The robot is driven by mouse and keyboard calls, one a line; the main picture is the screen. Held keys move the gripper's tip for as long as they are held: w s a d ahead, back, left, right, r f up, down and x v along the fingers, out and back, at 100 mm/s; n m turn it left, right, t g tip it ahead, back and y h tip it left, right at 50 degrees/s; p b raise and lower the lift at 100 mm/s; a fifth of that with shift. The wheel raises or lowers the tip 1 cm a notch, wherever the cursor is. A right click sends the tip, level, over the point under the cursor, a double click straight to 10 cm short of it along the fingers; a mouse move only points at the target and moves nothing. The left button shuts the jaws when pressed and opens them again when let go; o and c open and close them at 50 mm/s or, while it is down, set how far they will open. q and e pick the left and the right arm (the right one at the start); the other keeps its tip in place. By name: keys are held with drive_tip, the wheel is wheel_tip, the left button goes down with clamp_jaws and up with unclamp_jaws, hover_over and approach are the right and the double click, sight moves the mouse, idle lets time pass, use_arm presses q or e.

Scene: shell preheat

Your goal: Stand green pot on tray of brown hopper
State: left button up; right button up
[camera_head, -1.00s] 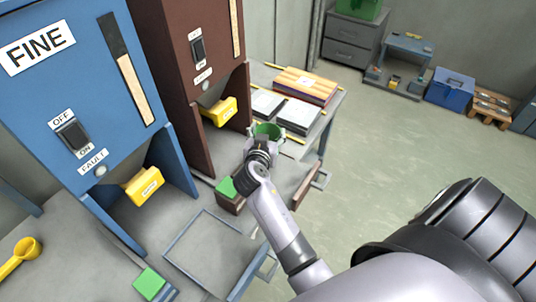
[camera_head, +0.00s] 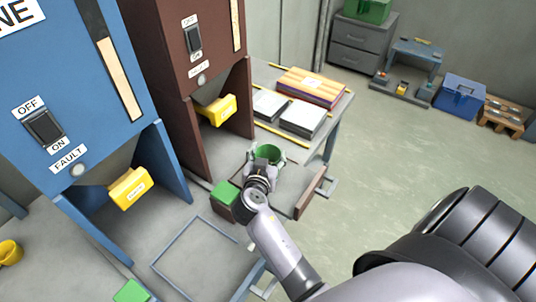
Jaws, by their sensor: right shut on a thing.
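The green pot (camera_head: 270,152) is held in my right gripper (camera_head: 265,161), which hides part of it. The gripper is shut on the pot, in front of the brown hopper (camera_head: 175,50). In the picture the pot appears over the far part of the hopper's grey tray (camera_head: 284,182); I cannot tell whether it touches the tray. The tray has brown side walls and lies partly behind my right arm. My left gripper is not in view.
A blue hopper (camera_head: 60,90) labelled FINE stands to the left with a yellow spout (camera_head: 130,188). Grey boxes (camera_head: 302,119) and a striped stack (camera_head: 311,86) lie on the bench behind. Open floor is to the right.

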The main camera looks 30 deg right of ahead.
drive_tip(key=shift+a+f, duration=0.1)
drive_tip(key=o, duration=1.7)
drive_tip(key=shift+f, duration=0.1)
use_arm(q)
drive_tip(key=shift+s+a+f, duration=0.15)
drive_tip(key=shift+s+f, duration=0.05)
